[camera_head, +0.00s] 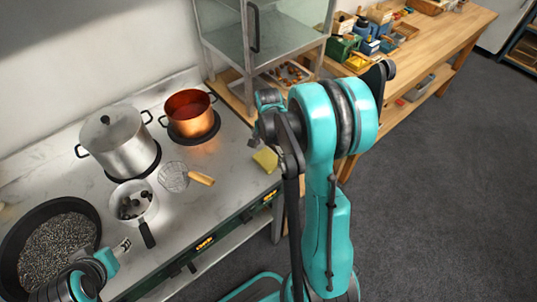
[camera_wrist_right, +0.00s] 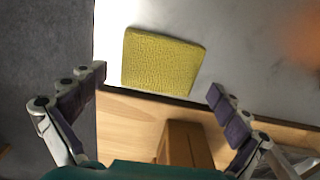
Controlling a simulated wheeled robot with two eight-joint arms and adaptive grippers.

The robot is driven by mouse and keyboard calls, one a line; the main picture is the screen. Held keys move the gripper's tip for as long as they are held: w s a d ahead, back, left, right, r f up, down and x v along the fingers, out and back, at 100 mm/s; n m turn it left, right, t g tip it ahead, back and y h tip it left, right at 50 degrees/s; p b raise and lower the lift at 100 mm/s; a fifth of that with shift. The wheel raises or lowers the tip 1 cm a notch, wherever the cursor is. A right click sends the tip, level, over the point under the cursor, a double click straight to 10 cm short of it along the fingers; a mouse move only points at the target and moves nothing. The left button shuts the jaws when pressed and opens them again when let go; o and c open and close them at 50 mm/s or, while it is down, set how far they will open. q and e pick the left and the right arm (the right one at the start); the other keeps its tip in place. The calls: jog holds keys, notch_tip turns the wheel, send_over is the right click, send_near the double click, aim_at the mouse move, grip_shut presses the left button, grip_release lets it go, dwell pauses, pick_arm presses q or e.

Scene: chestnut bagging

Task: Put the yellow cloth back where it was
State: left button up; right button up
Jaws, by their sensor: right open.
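The yellow cloth (camera_head: 265,160) lies flat at the right front corner of the white marble-like counter (camera_head: 225,148), near its edge. In the right wrist view the cloth (camera_wrist_right: 163,62) is a textured yellow square, lying ahead between the spread fingers. My right gripper (camera_wrist_right: 158,84) is open and empty, with the cloth apart from its fingers. In the head view my right gripper (camera_head: 256,141) hangs above and beside the cloth, partly hidden by my arm. My left gripper (camera_head: 123,244) is at the lower left beside the wide dark pan; its jaws are too small to judge.
A dark pan (camera_head: 93,216) of dark grains, a steel pot (camera_head: 115,140), a small saucepan (camera_head: 133,196), a wire skimmer (camera_head: 174,177) and a copper pot (camera_head: 188,113) stand on the counter. A glass cabinet (camera_head: 225,45) stands behind. A wooden bench (camera_head: 430,50) adjoins the right.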

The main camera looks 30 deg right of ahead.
aim_at(269, 158)
notch_tip(269, 158, up, 11)
jog(key=p, duration=0.3)
jog(key=s+a+r+n+t, duration=0.3)
jog(key=s+a+n, duration=0.3)
jog(key=a+n, duration=0.2)
jog(key=s+a+r+n+t, duration=0.4)
jog(key=s+a+n, duration=0.1)
jog(key=a+n, duration=0.3)
jog(key=shift+s+a+n, duration=0.25)
jog(key=shift+s+n, duration=0.1)
jog(key=shift+n, duration=0.05)
notch_tip(269, 158, down, 4)
jog(key=b, duration=0.4)
jog(key=shift+f+b, duration=0.25)
jog(key=shift+b, duration=0.1)
